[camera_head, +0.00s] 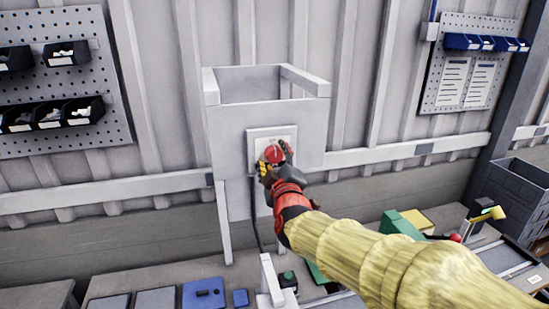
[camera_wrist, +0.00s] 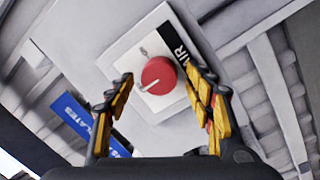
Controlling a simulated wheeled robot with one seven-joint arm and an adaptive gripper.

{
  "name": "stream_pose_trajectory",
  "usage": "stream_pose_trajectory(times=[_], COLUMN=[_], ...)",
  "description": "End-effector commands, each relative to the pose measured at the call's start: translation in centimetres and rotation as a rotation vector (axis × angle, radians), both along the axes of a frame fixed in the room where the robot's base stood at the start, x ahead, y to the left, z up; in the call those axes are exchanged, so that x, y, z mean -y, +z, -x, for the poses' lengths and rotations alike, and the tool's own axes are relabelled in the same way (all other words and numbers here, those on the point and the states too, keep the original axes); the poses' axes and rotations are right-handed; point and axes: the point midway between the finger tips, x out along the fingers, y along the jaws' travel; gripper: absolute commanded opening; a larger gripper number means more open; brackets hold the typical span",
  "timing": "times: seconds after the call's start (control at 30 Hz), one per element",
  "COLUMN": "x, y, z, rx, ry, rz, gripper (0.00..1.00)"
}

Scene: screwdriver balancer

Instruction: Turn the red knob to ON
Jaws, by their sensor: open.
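The red knob (camera_wrist: 158,75) is round with a white pointer line, which runs toward the lower left in the wrist view. It sits on a pale square plate (camera_wrist: 125,50) with a dark label strip, partly hidden by a finger. In the head view the knob (camera_head: 273,154) shows at the end of my arm, on the plate (camera_head: 257,134) fixed to a grey upright panel. My gripper (camera_wrist: 160,76) is open, its yellow and black fingers on either side of the knob. I cannot tell whether they touch it. My gripper (camera_head: 276,160) partly covers the plate in the head view.
A grey open-topped box frame (camera_head: 262,85) surrounds the panel on the wall. A bench below holds a blue case (camera_head: 203,293) and green items. Pegboards with bins (camera_head: 62,55) flank it. A blue sign (camera_wrist: 85,122) shows left in the wrist view.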

Motion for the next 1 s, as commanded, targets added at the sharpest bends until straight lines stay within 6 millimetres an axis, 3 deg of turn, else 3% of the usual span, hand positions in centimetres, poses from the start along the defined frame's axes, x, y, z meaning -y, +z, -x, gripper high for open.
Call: stream_pose_trajectory(times=[0.13, 0.9, 1.0], x=[0.01, -0.01, -0.01], y=[-0.03, -0.06, -0.07], z=[0.01, 0.03, 0.03], rx=[0.0, -0.001, -0.001], ry=[0.0, 0.001, 0.001], rz=[0.0, -0.001, -0.002], gripper=[0.53, 0.09, 0.09])
